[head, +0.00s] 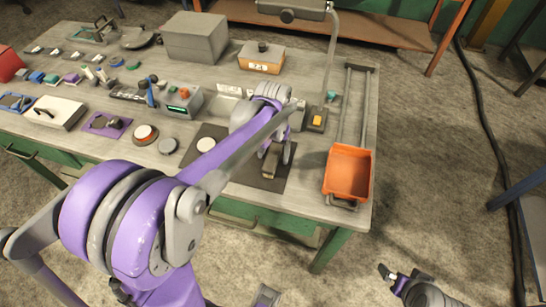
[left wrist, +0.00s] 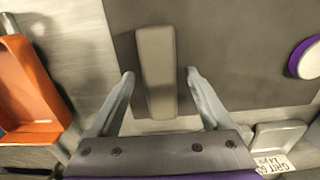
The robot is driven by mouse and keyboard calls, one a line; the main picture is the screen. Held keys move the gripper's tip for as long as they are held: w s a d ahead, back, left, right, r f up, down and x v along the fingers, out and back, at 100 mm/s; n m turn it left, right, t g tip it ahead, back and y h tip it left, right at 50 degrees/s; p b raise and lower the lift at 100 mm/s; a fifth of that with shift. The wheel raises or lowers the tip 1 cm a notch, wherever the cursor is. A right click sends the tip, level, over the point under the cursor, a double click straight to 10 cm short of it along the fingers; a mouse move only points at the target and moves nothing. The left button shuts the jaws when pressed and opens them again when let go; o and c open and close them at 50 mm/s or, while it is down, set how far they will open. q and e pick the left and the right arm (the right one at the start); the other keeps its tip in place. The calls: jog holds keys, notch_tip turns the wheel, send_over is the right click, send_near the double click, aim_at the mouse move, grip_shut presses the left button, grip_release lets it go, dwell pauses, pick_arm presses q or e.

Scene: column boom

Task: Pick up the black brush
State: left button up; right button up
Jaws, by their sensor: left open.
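A long grey-brown block (left wrist: 157,70) lies on the dark mat (left wrist: 225,40) in the left wrist view, partly over its edge. It may be the brush; no bristles show, and it looks grey-brown rather than black. In the head view the block (head: 271,162) is partly covered by my left gripper (head: 279,152). My left gripper (left wrist: 160,85) is open, with one finger on each side of the block's near end and gaps between. My right gripper (head: 392,275) is low at the bottom right, away from the table; its jaw opening is unclear.
An orange tray (head: 347,173) stands right of the mat, near the table's right edge. A white round lid (head: 206,145) is left of my gripper. A lamp post (head: 331,60) rises behind. Several small tools and boxes crowd the table's left half.

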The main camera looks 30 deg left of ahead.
aim_at(272, 154)
pick_arm(q)
jog(key=shift+f, duration=0.25)
grip_shut()
dwell(0.3)
notch_tip(272, 154, up, 10)
jog(key=shift+r+p, duration=0.1)
jog(key=shift+p, duration=0.25)
jog(key=c, duration=0.6)
grip_release()
jog(key=shift+c, duration=0.2)
jog(key=c, duration=0.6)
jog(key=shift+a, duration=0.1)
jog(key=shift+c, duration=0.2)
